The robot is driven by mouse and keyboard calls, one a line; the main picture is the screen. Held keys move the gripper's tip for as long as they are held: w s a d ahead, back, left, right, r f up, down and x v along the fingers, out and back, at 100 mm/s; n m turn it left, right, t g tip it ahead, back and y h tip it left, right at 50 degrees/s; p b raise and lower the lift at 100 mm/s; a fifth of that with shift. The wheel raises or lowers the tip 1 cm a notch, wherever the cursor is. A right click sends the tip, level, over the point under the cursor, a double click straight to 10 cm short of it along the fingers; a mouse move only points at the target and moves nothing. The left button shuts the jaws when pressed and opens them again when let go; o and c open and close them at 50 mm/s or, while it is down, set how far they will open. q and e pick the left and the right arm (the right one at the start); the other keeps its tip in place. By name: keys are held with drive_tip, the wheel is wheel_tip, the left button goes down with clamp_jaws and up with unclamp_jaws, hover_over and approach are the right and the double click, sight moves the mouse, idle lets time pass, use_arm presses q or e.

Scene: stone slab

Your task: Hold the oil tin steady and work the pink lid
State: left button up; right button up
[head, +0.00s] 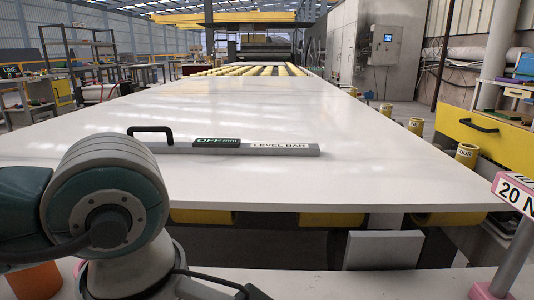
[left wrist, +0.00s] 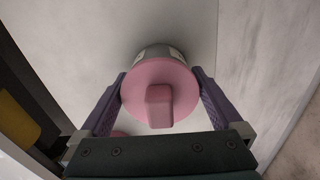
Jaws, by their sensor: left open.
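The oil tin (left wrist: 150,51) shows in the left wrist view as a grey body with a pale label, mostly hidden under its lid. My right gripper is in neither view.
A large white slab (head: 300,110) fills the middle, with a grey level bar (head: 230,148) near its front edge. A pink-framed sign (head: 515,195) stands at right. An orange object (head: 38,281) is at lower left.

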use_arm(q)
wheel_tip(320, 180, up, 12)
drive_tip(key=shift+f, duration=0.2)
idle(0.4)
